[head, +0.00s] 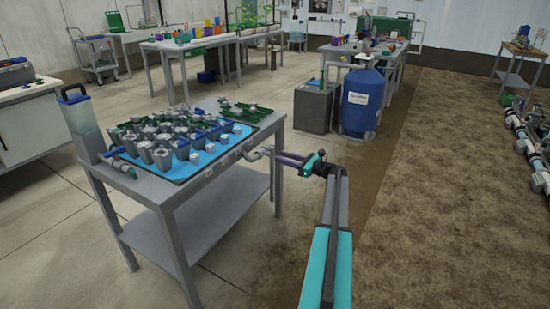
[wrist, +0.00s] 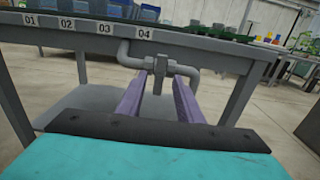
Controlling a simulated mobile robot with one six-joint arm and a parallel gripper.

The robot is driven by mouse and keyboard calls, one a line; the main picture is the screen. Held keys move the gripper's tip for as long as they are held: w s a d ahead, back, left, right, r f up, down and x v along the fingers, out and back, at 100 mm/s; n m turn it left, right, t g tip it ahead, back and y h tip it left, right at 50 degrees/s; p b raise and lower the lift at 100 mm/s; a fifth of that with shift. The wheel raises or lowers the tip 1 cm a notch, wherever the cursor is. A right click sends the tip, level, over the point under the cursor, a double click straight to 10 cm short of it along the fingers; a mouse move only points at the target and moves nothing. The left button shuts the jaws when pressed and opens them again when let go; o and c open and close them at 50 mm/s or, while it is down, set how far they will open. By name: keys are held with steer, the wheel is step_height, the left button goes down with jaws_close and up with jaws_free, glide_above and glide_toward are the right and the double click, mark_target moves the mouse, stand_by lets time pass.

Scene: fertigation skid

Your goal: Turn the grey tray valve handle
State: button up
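The grey tray valve handle (wrist: 158,80) is a small upright lever on the grey drain pipe (wrist: 190,82) below the table edge in the wrist view. My gripper (wrist: 159,92) has two purple fingers, one on each side of the handle. The fingers stand apart, and small gaps seem to show between them and the handle. In the head view my gripper (head: 281,157) reaches left to the grey pipe (head: 253,155) at the table's right side. The handle is too small to make out there.
The grey table (head: 205,185) carries a blue tray (head: 222,150) with several grey pots, and a clear container (head: 84,125) stands at its left corner. Number labels (wrist: 105,28) line the table edge. A blue tank (head: 361,100) and a grey box (head: 315,106) stand behind.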

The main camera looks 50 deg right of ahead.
mark_target(273, 154)
steer(key=shift+x, duration=2.15)
steer(key=shift+c, duration=0.2)
